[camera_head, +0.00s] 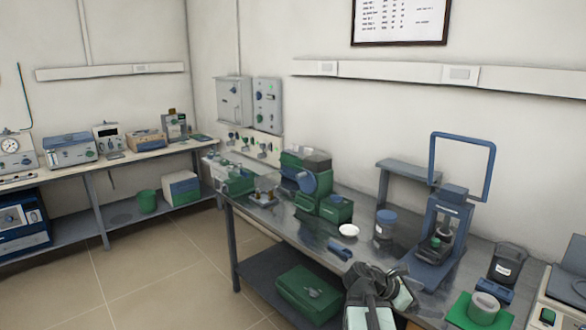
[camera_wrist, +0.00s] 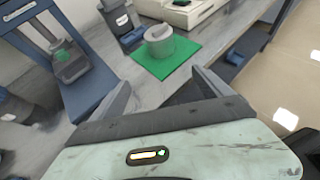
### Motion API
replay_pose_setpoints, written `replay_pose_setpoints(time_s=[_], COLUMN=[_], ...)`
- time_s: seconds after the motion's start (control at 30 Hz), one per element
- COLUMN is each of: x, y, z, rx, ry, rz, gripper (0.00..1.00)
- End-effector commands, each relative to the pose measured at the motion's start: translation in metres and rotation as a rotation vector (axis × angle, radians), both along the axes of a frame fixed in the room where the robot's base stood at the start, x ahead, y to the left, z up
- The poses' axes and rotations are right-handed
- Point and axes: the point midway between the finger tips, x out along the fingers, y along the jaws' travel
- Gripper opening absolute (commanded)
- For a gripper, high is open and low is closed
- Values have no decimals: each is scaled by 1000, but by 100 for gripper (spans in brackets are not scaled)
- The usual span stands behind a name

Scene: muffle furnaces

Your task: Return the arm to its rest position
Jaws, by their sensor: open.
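My gripper (camera_head: 386,276) is in the lower middle of the head view, at the front edge of the metal bench (camera_head: 275,222). In the wrist view, my gripper (camera_wrist: 164,92) has its two grey fingers spread wide apart with nothing between them. Beyond the fingers, a grey cylindrical crucible (camera_wrist: 159,42) stands on a green mat (camera_wrist: 172,62). The crucible also shows in the head view (camera_head: 484,306), to the right of my gripper and apart from it.
A blue-framed press (camera_head: 445,235) stands on the bench behind my gripper. A dark jar (camera_head: 507,262) and a blue-lidded jar (camera_head: 385,226) stand near it. A white dish (camera_head: 348,231) and green equipment (camera_head: 318,185) are further left. Tiled floor (camera_head: 150,265) lies open at left.

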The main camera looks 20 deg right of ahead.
Motion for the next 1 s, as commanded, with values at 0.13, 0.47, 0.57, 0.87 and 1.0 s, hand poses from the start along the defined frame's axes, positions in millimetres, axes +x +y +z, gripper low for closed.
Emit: replay_pose_setpoints(time_s=[0.13,0.47,0.57,0.87,1.0], x=[55,116,112,98,98], y=[77,320,376,433,434], z=[-52,-167,-182,-187,-137], rx=[117,607,733,741,734], ry=[-115,-580,-691,-895,-903], rz=[74,-218,-478,-1170,-1181], gripper=[89,89,89,89,89])
